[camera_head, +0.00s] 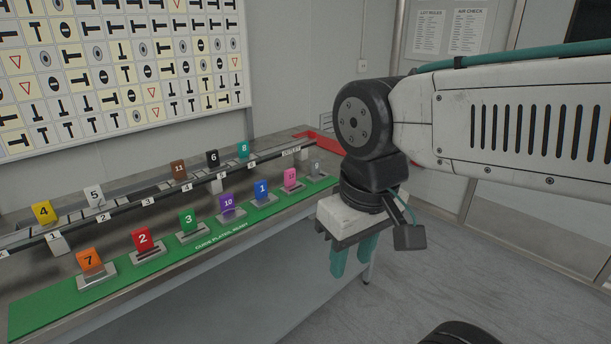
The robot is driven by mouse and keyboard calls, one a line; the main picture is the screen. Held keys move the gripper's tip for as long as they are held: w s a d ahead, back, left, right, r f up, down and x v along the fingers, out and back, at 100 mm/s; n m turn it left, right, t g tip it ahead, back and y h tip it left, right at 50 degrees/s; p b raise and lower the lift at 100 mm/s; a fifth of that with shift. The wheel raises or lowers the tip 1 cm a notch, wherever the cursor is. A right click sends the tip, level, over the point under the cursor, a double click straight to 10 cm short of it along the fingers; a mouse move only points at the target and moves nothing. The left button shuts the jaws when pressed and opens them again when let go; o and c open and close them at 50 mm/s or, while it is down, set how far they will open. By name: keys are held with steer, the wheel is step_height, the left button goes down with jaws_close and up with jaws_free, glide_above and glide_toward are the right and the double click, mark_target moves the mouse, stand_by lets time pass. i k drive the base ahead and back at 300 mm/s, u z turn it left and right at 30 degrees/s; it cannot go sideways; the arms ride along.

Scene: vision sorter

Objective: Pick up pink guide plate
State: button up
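The pink guide plate (291,179) stands upright in a small metal holder on the green strip, near the strip's right end. Its number is too small to read surely. A blue plate marked 1 is to its left and a grey plate marked 9 to its right. My gripper (352,262) hangs pointing down, right of the bench's front edge and apart from the pink plate. Its two teal fingers show a narrow gap between them. Nothing is seen between the fingers.
The green strip (150,283) also holds plates such as orange 7 (90,262), red 2 (143,240) and blue 1 (262,190). Behind it a rail (130,206) bears more plates, including brown 11 (179,170). Open floor (440,290) lies right of the bench.

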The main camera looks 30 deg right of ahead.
mark_target(291, 186)
steer(key=z, duration=0.3)
steer(key=i, duration=0.3)
steer(key=z, duration=0.7)
steer(key=i, duration=0.95)
steer(key=u, duration=0.2)
